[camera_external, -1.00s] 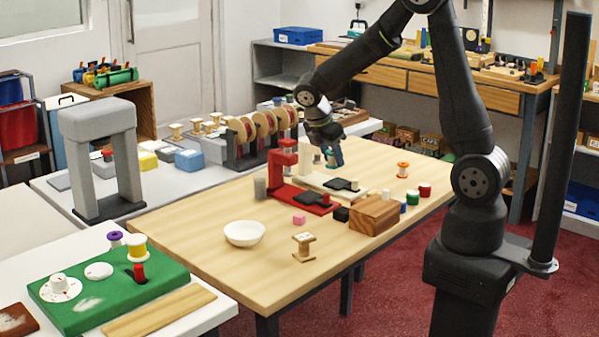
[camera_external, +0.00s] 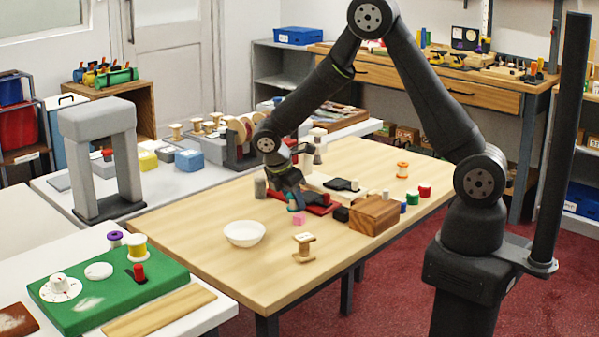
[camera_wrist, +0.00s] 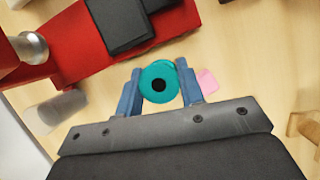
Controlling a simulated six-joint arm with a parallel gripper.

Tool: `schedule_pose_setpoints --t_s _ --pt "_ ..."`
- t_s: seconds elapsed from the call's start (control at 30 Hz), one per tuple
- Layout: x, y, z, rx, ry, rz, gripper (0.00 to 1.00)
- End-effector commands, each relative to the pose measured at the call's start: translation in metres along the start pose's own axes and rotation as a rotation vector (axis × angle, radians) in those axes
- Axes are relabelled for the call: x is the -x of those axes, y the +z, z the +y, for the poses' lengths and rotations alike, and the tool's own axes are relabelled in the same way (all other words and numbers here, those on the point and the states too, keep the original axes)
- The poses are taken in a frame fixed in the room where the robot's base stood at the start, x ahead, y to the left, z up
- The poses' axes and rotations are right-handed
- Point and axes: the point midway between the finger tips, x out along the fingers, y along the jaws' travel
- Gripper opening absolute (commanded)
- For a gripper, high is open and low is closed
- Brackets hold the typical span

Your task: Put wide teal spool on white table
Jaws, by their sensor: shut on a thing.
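The teal spool (camera_external: 292,206) is held in my gripper (camera_external: 291,201), whose blue fingers are shut on its sides. A white table (camera_external: 214,312) at the front left carries a green board. A longer pale table (camera_external: 165,187) stands behind the wooden one.
The wooden table holds a white bowl (camera_external: 244,233), a pink cube (camera_external: 299,219), a wooden spool (camera_external: 303,247), a wooden block (camera_external: 376,215) and the red stand (camera_wrist: 85,50). A grey arch (camera_external: 98,150) stands on the pale table.

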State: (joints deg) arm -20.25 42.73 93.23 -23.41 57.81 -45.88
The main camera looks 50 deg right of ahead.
Motion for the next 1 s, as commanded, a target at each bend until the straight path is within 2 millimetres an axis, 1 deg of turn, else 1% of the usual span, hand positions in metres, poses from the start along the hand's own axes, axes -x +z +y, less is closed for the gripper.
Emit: schedule_pose_setpoints --t_s 0.03,0.1,0.33,0.47,0.5,0.57,0.6,0.87,0.93,1.0 --pt "-0.008 -0.003 0.0 0.002 -0.002 -0.001 0.1" --pt "-0.013 -0.005 0.0 0.0 -0.001 0.0 0.1" --pt "-0.013 -0.005 0.0 -0.001 0.0 0.001 0.1" --pt "-0.016 -0.006 0.0 -0.001 -0.001 0.0 0.1" --pt "-0.016 -0.006 0.0 -0.001 0.0 0.001 0.43" --pt "-0.015 -0.006 0.0 -0.001 0.0 0.001 0.55" --pt "-0.015 -0.006 0.0 -0.001 0.0 0.001 0.57" --pt "-0.015 -0.006 0.0 -0.001 0.0 0.001 0.57" --pt "-0.011 -0.005 0.0 -0.001 0.001 0.001 0.57" --pt "-0.004 -0.005 0.001 0.0 0.003 0.002 0.57"
